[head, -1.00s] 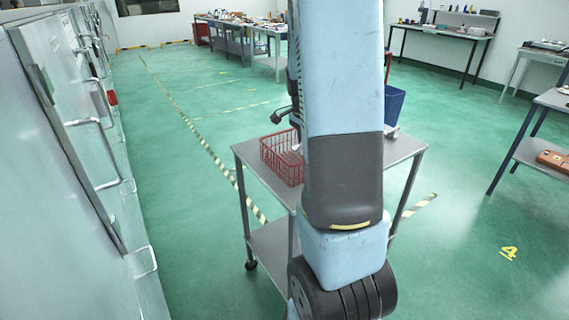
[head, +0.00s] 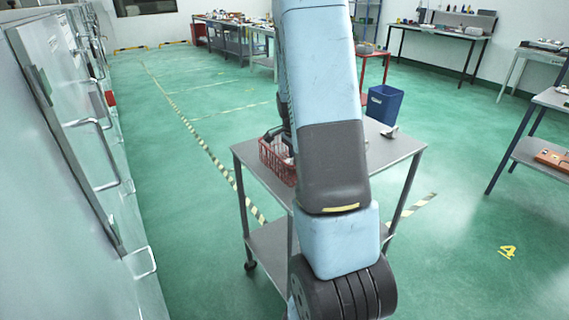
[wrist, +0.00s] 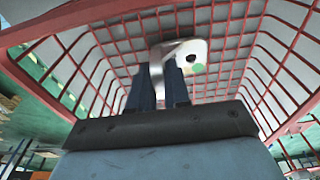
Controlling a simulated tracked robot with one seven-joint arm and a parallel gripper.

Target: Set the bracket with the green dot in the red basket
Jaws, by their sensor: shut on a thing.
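The bracket (wrist: 188,50) is a pale metal casting with a round hole and a green dot on its flat end. In the wrist view my gripper (wrist: 158,70) is shut on it, with the dotted end sticking out to the right of the fingers. The red basket (wrist: 100,12) is a wire basket whose walls surround the bracket and fingertips in that view. In the head view the red basket (head: 268,158) stands on a grey cart, partly hidden behind my arm. I cannot tell whether the bracket touches the basket floor.
The grey cart (head: 405,148) carries a small grey metal part (head: 390,132) at its right side. A blue bin (head: 384,104) is behind that part. Grey cabinets (head: 60,130) line the left, and open green floor lies around the cart.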

